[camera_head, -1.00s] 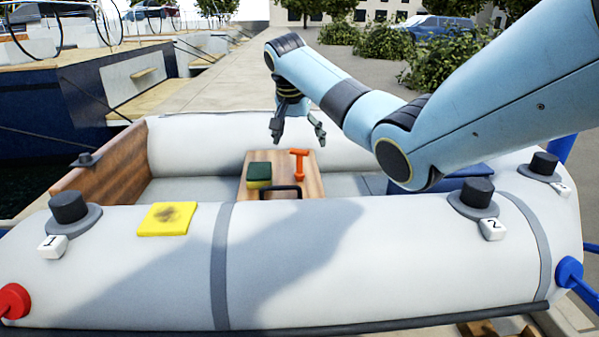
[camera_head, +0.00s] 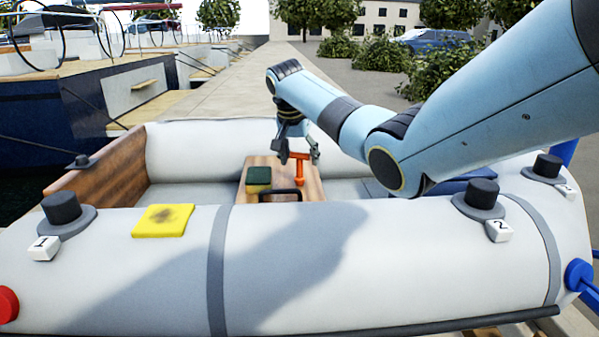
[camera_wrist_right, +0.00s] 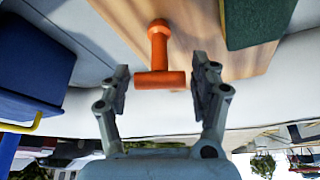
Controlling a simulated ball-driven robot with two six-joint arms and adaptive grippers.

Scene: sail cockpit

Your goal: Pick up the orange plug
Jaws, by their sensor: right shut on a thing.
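The orange plug (camera_head: 299,174) is T-shaped and stands on the wooden board (camera_head: 313,187) inside the grey inflatable boat. My left gripper is not in view.
A green and yellow sponge (camera_head: 258,176) lies left of the plug, with a black handle (camera_head: 281,192) in front. The boat's grey tube (camera_head: 290,260) carries a yellow patch (camera_head: 163,220) and black valves (camera_head: 62,208) marked 1 and 2. Blue box (camera_wrist_right: 35,65) in the wrist view.

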